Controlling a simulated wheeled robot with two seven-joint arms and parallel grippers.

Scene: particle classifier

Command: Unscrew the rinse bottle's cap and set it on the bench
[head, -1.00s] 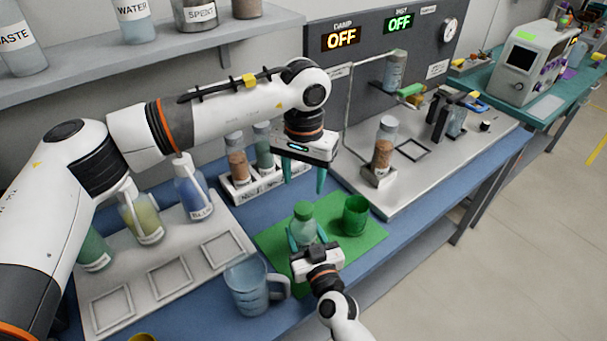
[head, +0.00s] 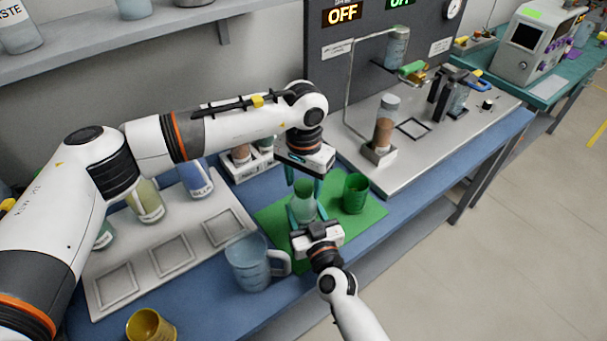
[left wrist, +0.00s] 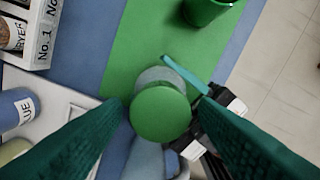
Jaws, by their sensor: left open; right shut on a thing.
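The rinse bottle (head: 303,209) stands on a green mat (head: 365,219), partly hidden by my grippers in the head view. Its round green cap (left wrist: 160,114) is on top, seen from above in the left wrist view. My right gripper (head: 309,219) is shut on the bottle's body from the front side. My left gripper (head: 304,187) points down over the bottle, open, with one finger on either side of the cap. In the left wrist view gaps show between the fingers and the cap.
A green cup (head: 355,194) stands on the mat right of the bottle. A clear jug (head: 247,262) stands at the front left, and a yellow cup (head: 150,326) nearer still. A bottle rack (head: 250,165) is behind. Bare mat lies around the bottle.

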